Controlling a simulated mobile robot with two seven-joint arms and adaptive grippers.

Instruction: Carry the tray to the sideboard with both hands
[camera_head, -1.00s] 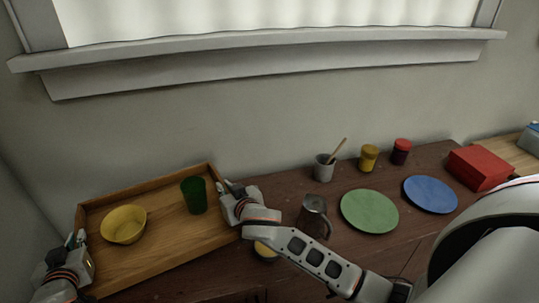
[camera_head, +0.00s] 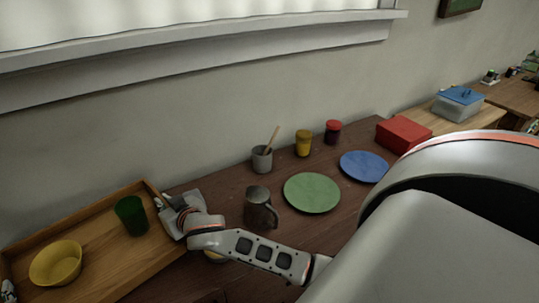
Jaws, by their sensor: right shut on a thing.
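The wooden tray (camera_head: 93,218) is at the lower left, over the left end of the dark brown sideboard (camera_head: 325,229). I cannot tell whether it rests on the top. A yellow bowl (camera_head: 56,263) and a green cup (camera_head: 131,216) stand in it. My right gripper (camera_head: 168,212) is shut on the tray's right end wall, beside the green cup. Only a sliver of my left gripper (camera_head: 8,291) shows at the left picture edge, by the tray's left end; its fingers cannot be made out.
A metal mug (camera_head: 258,209) stands just right of my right gripper. A green plate (camera_head: 312,193), blue plate (camera_head: 364,166), grey pot (camera_head: 262,160), yellow jar (camera_head: 303,143), red-lidded jar (camera_head: 333,132) and red box (camera_head: 403,134) sit farther right. My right forearm crosses the front.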

